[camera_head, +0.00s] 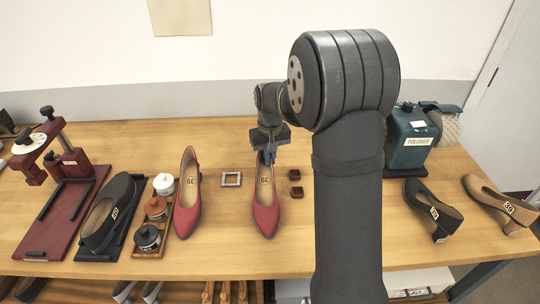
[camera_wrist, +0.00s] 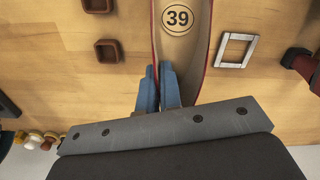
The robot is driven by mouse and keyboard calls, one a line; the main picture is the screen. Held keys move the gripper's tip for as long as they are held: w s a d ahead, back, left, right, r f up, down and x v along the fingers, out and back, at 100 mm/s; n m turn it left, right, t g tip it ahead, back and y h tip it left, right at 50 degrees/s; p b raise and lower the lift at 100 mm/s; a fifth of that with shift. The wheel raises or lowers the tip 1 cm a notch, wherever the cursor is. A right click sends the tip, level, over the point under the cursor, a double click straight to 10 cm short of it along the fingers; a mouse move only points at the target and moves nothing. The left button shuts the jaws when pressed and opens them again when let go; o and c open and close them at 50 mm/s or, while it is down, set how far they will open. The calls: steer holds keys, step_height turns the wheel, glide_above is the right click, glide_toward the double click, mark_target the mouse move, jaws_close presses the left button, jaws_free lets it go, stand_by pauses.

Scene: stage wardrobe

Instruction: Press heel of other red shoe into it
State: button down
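Two red high-heeled shoes stand toe forward on the bench in the head view: the left-hand red shoe (camera_head: 187,205) and the right-hand red shoe (camera_head: 266,216). The right-hand one also shows in the wrist view, marked 39 on its insole (camera_wrist: 182,55). My gripper (camera_head: 267,157) is at its heel end. In the wrist view its blue fingertips (camera_wrist: 159,75) are close together on either side of the shoe's rim, pinching the wall. The heel is hidden. A small silver square frame (camera_head: 231,179) lies between the shoes; it also shows in the wrist view (camera_wrist: 223,63).
Two small brown square trays (camera_head: 296,192) lie right of the held shoe. A rack of jars (camera_head: 150,250), a black shoe (camera_head: 106,215) and a dark red press (camera_head: 60,215) are at left. A green polisher (camera_head: 410,140) and two more heeled shoes are at right.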

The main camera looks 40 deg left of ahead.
steer(key=c, duration=1.5)
jaws_free()
steer(key=shift+c, duration=0.2)
step_height(320, 180, up, 17)
steer(key=shift+r, duration=0.2)
step_height(320, 180, down, 18)
steer(key=shift+r, duration=0.4)
